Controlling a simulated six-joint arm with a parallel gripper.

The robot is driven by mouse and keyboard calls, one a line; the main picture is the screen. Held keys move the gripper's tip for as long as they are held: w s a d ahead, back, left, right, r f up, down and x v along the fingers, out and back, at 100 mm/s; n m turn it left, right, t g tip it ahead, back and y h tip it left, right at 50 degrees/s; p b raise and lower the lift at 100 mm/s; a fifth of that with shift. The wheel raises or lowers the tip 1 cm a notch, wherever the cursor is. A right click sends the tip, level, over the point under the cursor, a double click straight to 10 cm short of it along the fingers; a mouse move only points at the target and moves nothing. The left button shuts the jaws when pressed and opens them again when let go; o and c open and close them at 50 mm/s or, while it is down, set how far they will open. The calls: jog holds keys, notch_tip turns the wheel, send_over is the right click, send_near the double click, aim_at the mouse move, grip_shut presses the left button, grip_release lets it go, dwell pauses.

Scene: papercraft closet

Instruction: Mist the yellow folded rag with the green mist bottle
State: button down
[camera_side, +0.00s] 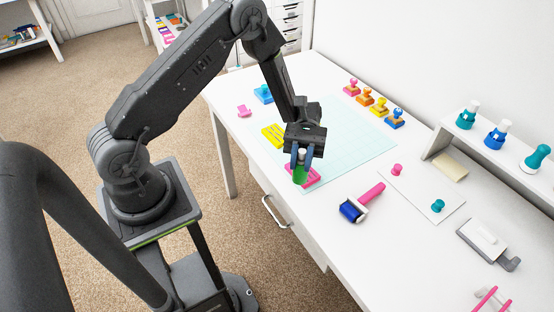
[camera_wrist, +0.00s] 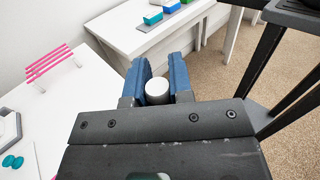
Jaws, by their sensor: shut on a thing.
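My gripper (camera_side: 302,158) is shut on the green mist bottle (camera_side: 299,176), which it holds roughly upright, green body below the fingers. The bottle's white top (camera_wrist: 157,92) shows between my blue fingers in the wrist view. The yellow folded rag (camera_side: 272,136) lies on the pale green mat, to the left of and behind my gripper, partly hidden by it. A pink folded piece (camera_side: 313,177) lies right by the bottle in the side view. I cannot tell how high the bottle is above it. The yellow rag is not seen in the wrist view.
The pale mat (camera_side: 355,145) has free room on its right. A blue block (camera_side: 264,94) and a small pink piece (camera_side: 244,111) lie behind. Several stamps line the wall side. A blue roller (camera_side: 353,211) lies in front. More bottles stand on a white shelf (camera_side: 445,140).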

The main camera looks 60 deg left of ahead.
jog(key=w+a+r+n+t+h, duration=0.1)
jog(key=w+a+r+n+t, duration=0.3)
jog(key=w+n+t, duration=0.55)
jog(key=w+a+r+n+t+h, duration=0.1)
jog(key=w+a+r+n+t, duration=0.4)
jog(key=t, duration=0.7)
notch_tip(320, 180, down, 14)
jog(key=w+d, duration=0.1)
jog(key=shift+r, duration=0.25)
jog(key=shift+d+n+t, duration=0.1)
jog(key=shift+n+t, duration=0.15)
jog(key=shift+n, duration=0.1)
jog(key=shift+f+t, duration=0.3)
jog(key=shift+f, duration=1.5)
